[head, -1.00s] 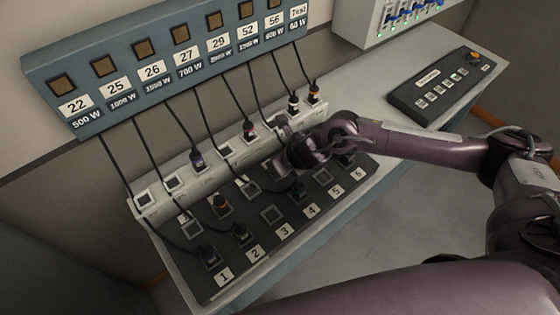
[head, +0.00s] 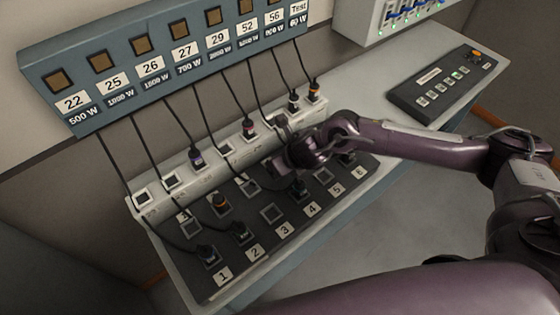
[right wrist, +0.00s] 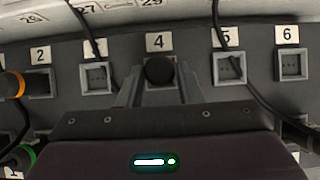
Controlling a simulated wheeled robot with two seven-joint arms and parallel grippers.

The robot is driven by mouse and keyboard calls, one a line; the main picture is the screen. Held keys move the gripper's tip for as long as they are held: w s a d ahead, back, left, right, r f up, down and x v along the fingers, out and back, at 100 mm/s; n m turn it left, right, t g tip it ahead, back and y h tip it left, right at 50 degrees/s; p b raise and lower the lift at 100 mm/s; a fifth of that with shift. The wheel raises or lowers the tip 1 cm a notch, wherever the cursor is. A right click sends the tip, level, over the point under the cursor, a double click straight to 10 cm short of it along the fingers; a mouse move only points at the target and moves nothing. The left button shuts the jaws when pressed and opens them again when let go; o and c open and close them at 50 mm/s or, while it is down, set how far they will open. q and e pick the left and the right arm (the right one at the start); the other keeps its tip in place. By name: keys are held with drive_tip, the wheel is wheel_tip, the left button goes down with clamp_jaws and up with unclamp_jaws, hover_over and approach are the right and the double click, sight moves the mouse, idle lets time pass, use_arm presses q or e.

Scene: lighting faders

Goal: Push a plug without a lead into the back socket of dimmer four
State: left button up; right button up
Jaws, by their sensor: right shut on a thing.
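My right gripper (head: 290,165) reaches over the dimmer panel (head: 228,271) from the right. In the right wrist view its two fingers (right wrist: 160,88) are shut on a black plug (right wrist: 159,70), seen end-on with no lead showing. The plug is directly below the label 4 (right wrist: 159,42) and covers the back socket of dimmer four. I cannot tell whether it is in the socket or above it. The back sockets of dimmer five (right wrist: 229,69) and dimmer six (right wrist: 291,66) show beside it. My left gripper is not in view.
A lead hangs close to the dimmer five socket. A black plug (head: 298,190) stands in the front row near label 4. An orange-ringed plug (head: 221,204) is on the left. The white socket rack (head: 165,205) with leaded plugs runs behind. A console (head: 440,85) lies at right.

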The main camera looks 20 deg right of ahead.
idle(0.4)
drive_tip(key=o, duration=1.1)
